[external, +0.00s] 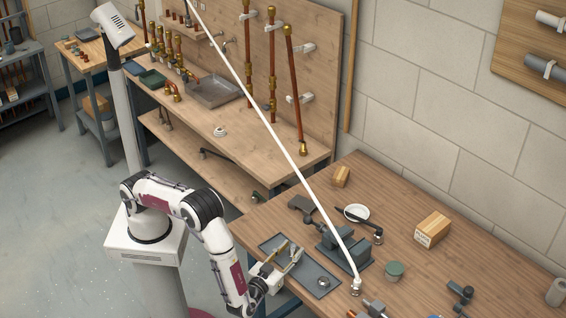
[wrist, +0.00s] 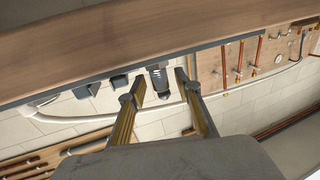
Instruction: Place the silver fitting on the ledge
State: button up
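A small round silver fitting (external: 323,282) lies on the grey tray (external: 318,271) on the front workbench. Another silver fitting (external: 356,287) stands at the lower end of a long white pipe. I cannot tell which one the task means. A narrow wooden ledge (external: 196,35) with copper pieces on it is fixed to the back panel. My gripper (external: 290,254) is over the left part of the tray, apart from the round fitting. In the wrist view my gripper (wrist: 159,86) has its two fingers spread with nothing held between them. Neither silver fitting can be made out there.
A dark vise (external: 343,250) stands behind the tray. The white pipe (external: 270,130) slants across the external view. The bench's right side has free room.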

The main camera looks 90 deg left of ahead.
jog(key=shift+d, duration=0.1)
jog(key=shift+v, duration=0.9)
jog(key=v, duration=0.2)
jog(key=f+v, duration=0.1)
jog(key=v, duration=0.1)
jog(key=shift+v, duration=0.9)
